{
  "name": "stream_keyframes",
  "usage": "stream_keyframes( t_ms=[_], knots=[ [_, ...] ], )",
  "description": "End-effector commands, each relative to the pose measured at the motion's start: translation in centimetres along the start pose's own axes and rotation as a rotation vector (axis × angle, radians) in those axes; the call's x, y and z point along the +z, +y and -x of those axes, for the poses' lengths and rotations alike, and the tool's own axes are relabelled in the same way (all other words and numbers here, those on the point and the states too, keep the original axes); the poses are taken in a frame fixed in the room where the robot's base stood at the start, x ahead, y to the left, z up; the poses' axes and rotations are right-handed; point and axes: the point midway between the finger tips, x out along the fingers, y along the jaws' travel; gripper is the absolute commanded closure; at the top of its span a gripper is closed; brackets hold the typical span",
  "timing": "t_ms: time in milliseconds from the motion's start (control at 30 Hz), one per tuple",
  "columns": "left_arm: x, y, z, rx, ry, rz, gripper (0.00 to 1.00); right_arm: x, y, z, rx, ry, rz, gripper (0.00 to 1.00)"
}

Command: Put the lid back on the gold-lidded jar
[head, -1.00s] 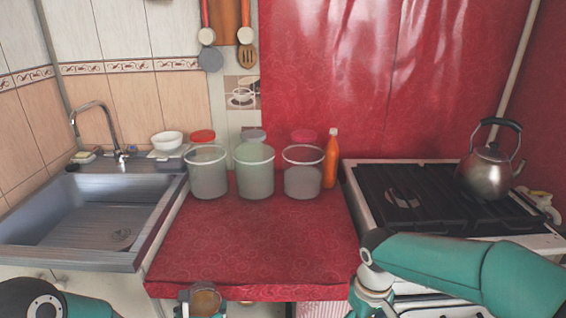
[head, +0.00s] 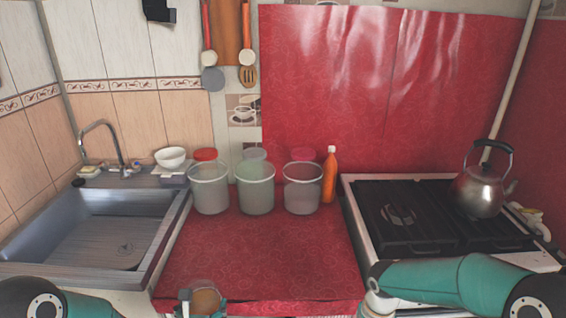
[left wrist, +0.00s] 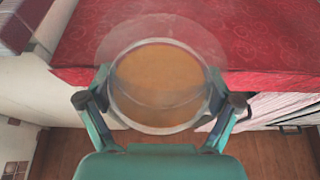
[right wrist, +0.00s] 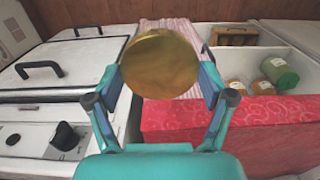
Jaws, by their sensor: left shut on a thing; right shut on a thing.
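A clear jar (head: 207,300) with a brownish inside is held at the counter's front edge, low in the head view. My left gripper (left wrist: 160,88) is shut around its sides; the jar (left wrist: 160,118) shows a clear round rim and no lid on it. I cannot tell whether the brown is contents. A round gold lid (right wrist: 160,65) is in my right gripper (right wrist: 160,82), which is shut on its edges. In the head view my right arm comes in at the lower right, and its gripper is out of frame. The lid is apart from the jar.
Three clear canisters (head: 256,192) stand at the back of the red counter (head: 260,255), with lids behind them. An orange bottle (head: 329,175) stands beside them. The sink (head: 85,225) is left; the stove (head: 420,215) with a kettle (head: 480,190) is right. The counter's middle is clear.

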Motion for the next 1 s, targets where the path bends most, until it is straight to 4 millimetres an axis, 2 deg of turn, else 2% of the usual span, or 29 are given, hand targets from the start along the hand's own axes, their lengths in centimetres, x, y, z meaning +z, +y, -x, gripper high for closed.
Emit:
stream_keyframes(
  t_ms=[67,733,867,1000],
  knots=[
    [0.8,0.0,0.2,0.001,-0.007,0.000,0.80,0.0,0.0,0.6,0.000,0.000,0.000,0.34],
    [0.7,-0.1,0.3,-0.005,-0.006,-0.003,0.80,0.0,0.0,0.6,0.000,0.000,0.001,0.34],
    [0.5,-0.9,0.6,-0.037,-0.006,-0.017,0.80,0.0,0.0,0.6,0.000,0.000,0.001,0.34],
    [-0.2,-2.7,1.6,-0.115,-0.005,-0.048,0.80,0.0,0.0,0.6,0.000,0.000,0.001,0.34]
  ],
)
